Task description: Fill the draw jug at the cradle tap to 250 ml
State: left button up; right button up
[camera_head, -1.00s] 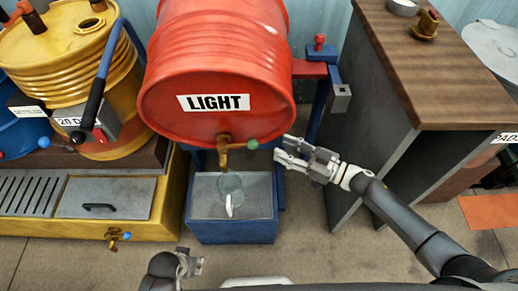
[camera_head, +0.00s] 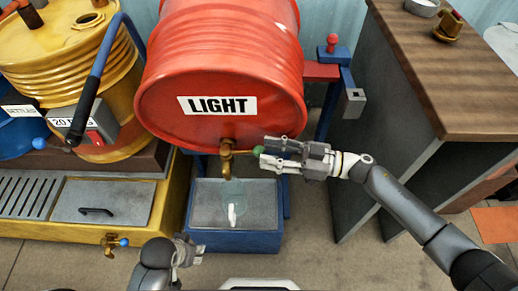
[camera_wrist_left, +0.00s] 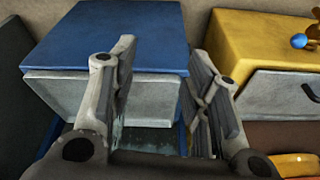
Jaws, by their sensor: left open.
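The clear draw jug (camera_head: 210,205) with a white handle (camera_head: 232,215) stands in the blue-and-grey catch box (camera_head: 236,241), below the brass cradle tap (camera_head: 226,158) of the red LIGHT drum (camera_head: 225,70). No oil stream is visible; its fill level is too faint to read. My right gripper (camera_head: 268,153) is open at the tap, its fingertips beside the green lever knob (camera_head: 258,149); contact is unclear. My left gripper (camera_head: 190,252) is open and empty, in front of the catch box. In the left wrist view its fingers (camera_wrist_left: 160,95) are spread before the blue box (camera_wrist_left: 110,35).
A yellow drum (camera_head: 75,75) stands on a yellow bench with a grate and a drawer (camera_head: 100,200) at left. A wood-topped cabinet (camera_head: 455,80) stands at right, close to my right arm. Floor between box and cabinet is clear.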

aim_at(259, 151)
jog(key=shift+w+a, duration=0.2)
jog(key=shift+a, duration=0.7)
jog(key=shift+w+a, duration=0.2)
jog(key=shift+a, duration=0.65)
grip_shut()
